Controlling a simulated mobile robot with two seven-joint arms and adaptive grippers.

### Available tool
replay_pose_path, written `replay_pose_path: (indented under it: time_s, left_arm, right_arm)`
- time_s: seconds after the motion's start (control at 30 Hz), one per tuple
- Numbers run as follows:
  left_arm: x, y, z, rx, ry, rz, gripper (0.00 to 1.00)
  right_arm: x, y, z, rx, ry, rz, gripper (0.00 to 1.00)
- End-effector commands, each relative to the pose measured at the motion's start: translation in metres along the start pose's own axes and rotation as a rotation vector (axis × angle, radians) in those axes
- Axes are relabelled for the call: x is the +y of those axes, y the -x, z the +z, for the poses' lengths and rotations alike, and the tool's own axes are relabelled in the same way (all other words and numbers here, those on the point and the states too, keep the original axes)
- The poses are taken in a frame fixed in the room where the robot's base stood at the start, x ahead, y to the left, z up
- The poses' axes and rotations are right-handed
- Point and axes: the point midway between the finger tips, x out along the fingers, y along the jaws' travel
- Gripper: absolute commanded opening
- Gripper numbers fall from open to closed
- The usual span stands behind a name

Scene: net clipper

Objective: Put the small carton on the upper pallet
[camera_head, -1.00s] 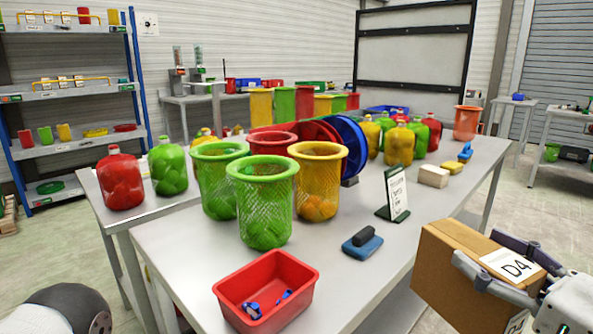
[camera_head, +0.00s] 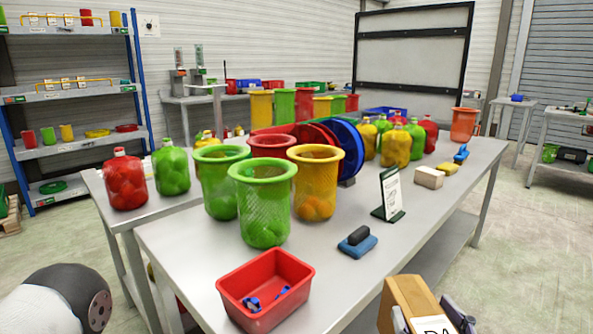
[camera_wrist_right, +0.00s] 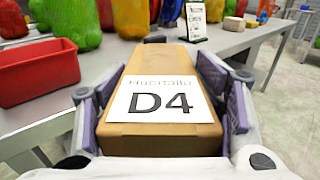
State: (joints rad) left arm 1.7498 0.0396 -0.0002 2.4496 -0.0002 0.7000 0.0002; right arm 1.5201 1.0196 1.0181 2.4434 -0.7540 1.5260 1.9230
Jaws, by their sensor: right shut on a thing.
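The small carton (camera_head: 408,294) is a brown box with a white label reading D4. It is at the bottom edge of the head view, partly cut off. My right gripper (camera_head: 432,318) is shut on the carton, with a finger on each side of it. The right wrist view shows the carton (camera_wrist_right: 165,125) between the pads of the right gripper (camera_wrist_right: 155,88), label facing the camera. My left gripper is out of view. Wooden slats that look like part of a pallet (camera_head: 9,222) show at the far left edge, mostly cut off. I cannot tell whether this is the upper pallet.
The grey table (camera_head: 340,262) ahead holds netted containers, a red bin (camera_head: 265,290), a blue brush (camera_head: 357,243) and a small sign (camera_head: 390,193). A blue-framed shelf (camera_head: 85,95) stands at the left. Floor is clear to the right of the table.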

Motion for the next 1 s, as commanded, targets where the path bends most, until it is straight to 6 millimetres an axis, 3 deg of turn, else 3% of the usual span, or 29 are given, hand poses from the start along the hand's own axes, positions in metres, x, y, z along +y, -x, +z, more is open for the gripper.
replay_pose_path:
  time_s: [0.1, 0.23, 1.0]
  left_arm:
    - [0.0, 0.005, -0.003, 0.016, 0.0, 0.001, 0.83]
    - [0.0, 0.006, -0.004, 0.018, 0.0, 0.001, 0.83]
    - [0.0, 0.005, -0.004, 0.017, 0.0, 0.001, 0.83]
  right_arm:
    - [0.015, 0.015, -0.006, -0.009, -0.004, -0.043, 0.0]
    - [0.018, 0.024, -0.011, -0.007, -0.002, -0.076, 0.0]
    - [0.018, 0.024, -0.011, -0.008, 0.001, -0.08, 0.0]
